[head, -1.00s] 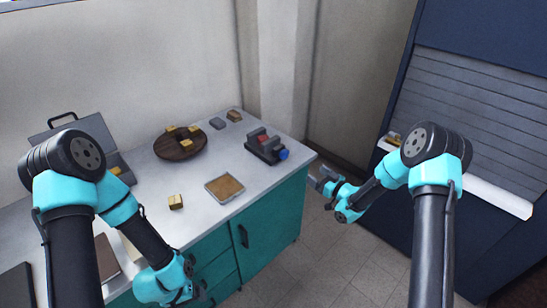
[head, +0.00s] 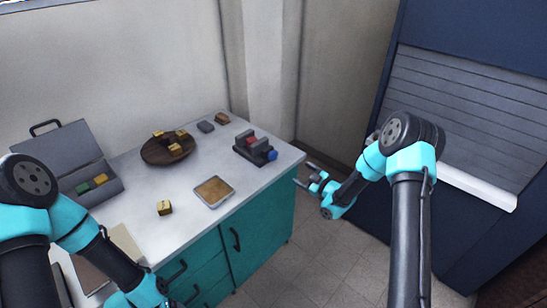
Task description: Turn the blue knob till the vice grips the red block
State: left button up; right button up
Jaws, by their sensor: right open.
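The grey vice (head: 249,150) stands near the right end of the counter, with a dark base and upright jaws. The red block (head: 252,142) sits between its jaws; I cannot tell whether both jaws touch it. The blue knob (head: 272,155) is on the vice's right side, near the counter's edge. My right gripper (head: 305,174) is open and empty, just off the counter's right corner, to the right of the knob and a little lower in the picture, apart from it. My left arm is at the lower left; its wrist meets the bottom edge and its fingers are not seen.
A round wooden board (head: 165,152) holds several yellow blocks. A tray (head: 214,192), a yellow block (head: 164,208) and an open grey case (head: 75,165) are on the counter (head: 195,230). Two small blocks lie behind the vice. Floor is open right of the counter.

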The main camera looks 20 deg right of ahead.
aim_at(275, 157)
jog(key=x, duration=1.6)
jog(key=shift+w+a, duration=0.15)
jog(key=c, duration=0.9)
